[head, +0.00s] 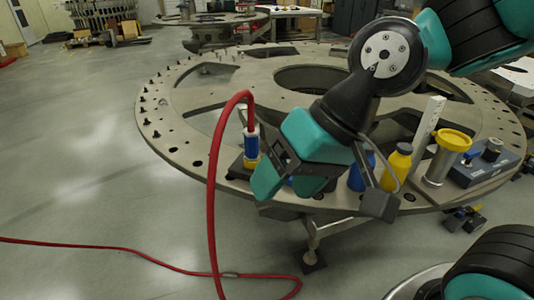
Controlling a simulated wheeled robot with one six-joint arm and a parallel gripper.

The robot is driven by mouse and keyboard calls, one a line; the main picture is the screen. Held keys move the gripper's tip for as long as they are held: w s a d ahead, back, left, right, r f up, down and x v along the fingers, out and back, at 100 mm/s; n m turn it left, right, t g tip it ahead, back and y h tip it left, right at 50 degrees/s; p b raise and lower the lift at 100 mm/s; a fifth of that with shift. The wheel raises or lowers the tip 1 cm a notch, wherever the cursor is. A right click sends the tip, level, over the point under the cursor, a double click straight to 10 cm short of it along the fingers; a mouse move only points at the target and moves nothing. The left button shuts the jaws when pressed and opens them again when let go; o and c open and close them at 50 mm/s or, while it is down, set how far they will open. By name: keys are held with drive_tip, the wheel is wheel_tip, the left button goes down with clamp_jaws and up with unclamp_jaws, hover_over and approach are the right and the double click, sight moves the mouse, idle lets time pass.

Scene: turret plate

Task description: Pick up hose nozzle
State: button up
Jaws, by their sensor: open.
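The hose nozzle (251,143) has a blue and white body with a yellow lower end. It stands about upright at the near edge of the round turret plate (180,125), over a dark block (238,169). A red hose (211,190) arches from its top and drops over the plate's edge to the floor. My gripper (287,188), teal and black, is open just right of the nozzle, pointing down and left. The nozzle is not between the fingers as far as I see. The gripper hides part of the plate and whatever lies behind it.
Right of my gripper stand a blue bottle (361,172), a yellow bottle (396,168), a grey upright bar (428,132), a yellow-topped metal cylinder (439,163) and a control box (486,164). The plate has large openings and bolts along its rim. The left floor is mostly clear.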

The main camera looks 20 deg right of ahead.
drive_tip(key=w+f+m+t+y+b, duration=0.2)
drive_tip(key=w+f+m+t+b, duration=0.1)
drive_tip(key=w+f+m+b, duration=0.4)
drive_tip(key=m+t+h+b, duration=0.2)
drive_tip(key=m+t+b, duration=0.85)
drive_tip(key=m, duration=1.65)
approach(256, 144)
drive_tip(key=shift+t, duration=0.75)
drive_tip(key=p+x, duration=0.4)
drive_tip(key=f+p+x, duration=0.1)
drive_tip(key=p+x, duration=0.1)
drive_tip(key=x, duration=0.1)
drive_tip(key=shift+a, duration=0.25)
drive_tip(key=p+x, duration=0.2)
drive_tip(key=x, duration=0.2)
drive_tip(key=shift+w+r+p, duration=0.1)
drive_tip(key=shift+w+p, duration=0.05)
drive_tip(key=shift+p, duration=0.15)
drive_tip(key=shift+w+a, duration=0.1)
drive_tip(key=shift+w, duration=0.1)
